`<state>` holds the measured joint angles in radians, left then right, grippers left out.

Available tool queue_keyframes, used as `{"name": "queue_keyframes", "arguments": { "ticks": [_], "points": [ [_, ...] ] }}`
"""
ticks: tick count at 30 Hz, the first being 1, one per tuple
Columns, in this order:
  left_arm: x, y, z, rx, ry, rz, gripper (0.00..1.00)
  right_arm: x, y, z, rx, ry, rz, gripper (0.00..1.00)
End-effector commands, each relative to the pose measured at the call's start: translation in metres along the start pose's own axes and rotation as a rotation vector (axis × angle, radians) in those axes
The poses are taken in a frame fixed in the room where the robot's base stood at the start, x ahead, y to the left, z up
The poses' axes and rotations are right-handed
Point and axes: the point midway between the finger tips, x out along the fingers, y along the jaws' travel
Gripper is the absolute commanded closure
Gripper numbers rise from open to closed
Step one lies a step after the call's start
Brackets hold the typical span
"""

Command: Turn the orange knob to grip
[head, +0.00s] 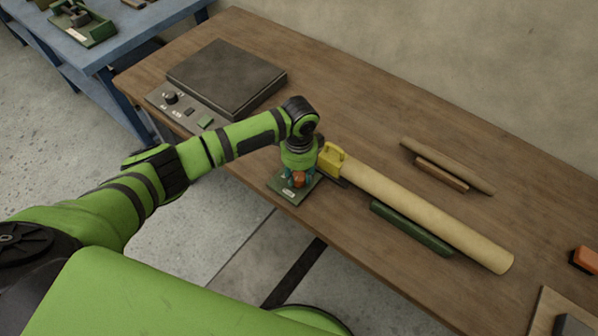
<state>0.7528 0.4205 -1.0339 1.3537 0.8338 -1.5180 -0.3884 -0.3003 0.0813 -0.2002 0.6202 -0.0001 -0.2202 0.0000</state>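The orange knob (299,180) sits on a small dark green plate (290,195) near the table's front edge. My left gripper (298,182) points down over the knob, with its teal fingertips at the knob's sides. The fingers are small here, and I cannot tell whether they touch or grip it. A yellow clamp-like block (330,160) stands just right of the gripper, at the end of a long pale sheet roll (430,212). My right gripper is not in view.
A dark flat-topped device (228,75) with a knob panel stands at the left of the table. A green bar (411,228) lies in front of the roll, and brown rods (445,165) lie behind. An orange-and-black object (585,259) is at far right.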

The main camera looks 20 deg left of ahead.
Motion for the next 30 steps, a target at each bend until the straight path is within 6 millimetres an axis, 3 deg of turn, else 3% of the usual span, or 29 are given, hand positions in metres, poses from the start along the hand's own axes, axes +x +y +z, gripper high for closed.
{"name": "queue_keyframes", "arguments": {
  "ticks": [14,30],
  "points": [
    [0.000,0.000,0.001,0.067,-0.003,0.002,0.95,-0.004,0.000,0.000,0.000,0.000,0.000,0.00],
    [0.000,0.000,0.001,0.515,-0.003,0.003,0.95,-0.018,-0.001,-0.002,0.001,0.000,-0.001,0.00]
  ]
}}
